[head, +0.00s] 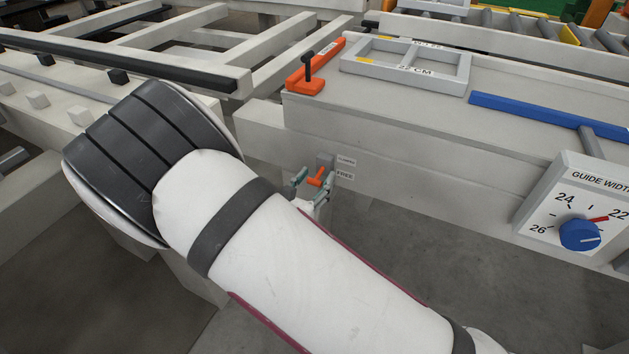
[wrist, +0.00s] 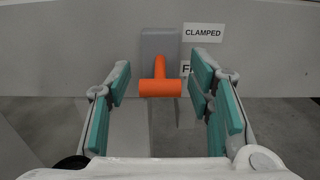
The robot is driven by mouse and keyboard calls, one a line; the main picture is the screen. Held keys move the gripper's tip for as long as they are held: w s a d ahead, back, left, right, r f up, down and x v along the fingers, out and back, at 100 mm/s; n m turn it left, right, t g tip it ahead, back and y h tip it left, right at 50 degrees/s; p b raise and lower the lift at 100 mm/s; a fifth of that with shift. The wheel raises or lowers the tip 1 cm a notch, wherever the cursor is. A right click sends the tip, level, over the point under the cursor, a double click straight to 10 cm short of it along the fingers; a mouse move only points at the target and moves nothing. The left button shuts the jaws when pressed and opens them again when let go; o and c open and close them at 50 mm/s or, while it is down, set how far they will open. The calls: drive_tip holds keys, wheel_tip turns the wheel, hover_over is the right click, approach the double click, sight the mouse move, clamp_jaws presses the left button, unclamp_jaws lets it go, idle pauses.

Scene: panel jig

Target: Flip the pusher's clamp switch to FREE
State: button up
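The clamp switch is an orange T-shaped lever (wrist: 160,88) on a grey backing plate (wrist: 160,45), fixed to the side of the pale beam. In the head view the lever (head: 317,178) sticks out from the plate, left of the FREE label (head: 345,176). The CLAMPED label (wrist: 203,33) is above; the FREE label (wrist: 186,68) is partly hidden by my right finger in the wrist view. The crossbar appears level with or just below FREE; its exact tilt is unclear. My gripper (head: 311,187) is open, with teal pads on either side of the lever, apart from it.
An orange pusher (head: 306,82) with a black handle sits on top of the beam, beside a grey frame panel (head: 405,62). A guide width dial (head: 580,234) is at the right. My arm covers the middle foreground. Space below the switch is open floor.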

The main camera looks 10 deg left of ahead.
clamp_jaws()
drive_tip(key=shift+f+t+h+b, duration=0.3)
drive_tip(key=shift+f+t+b, duration=0.55)
drive_tip(key=shift+b, duration=0.3)
drive_tip(key=shift+w+f+t+h+b, duration=0.15)
drive_tip(key=shift+t+h+b, duration=0.25)
drive_tip(key=shift+t+b, duration=0.45)
drive_tip(key=shift+o, duration=0.8)
unclamp_jaws()
drive_tip(key=v, duration=1.2)
drive_tip(key=shift+d+f, duration=0.1)
drive_tip(key=shift+d, duration=0.05)
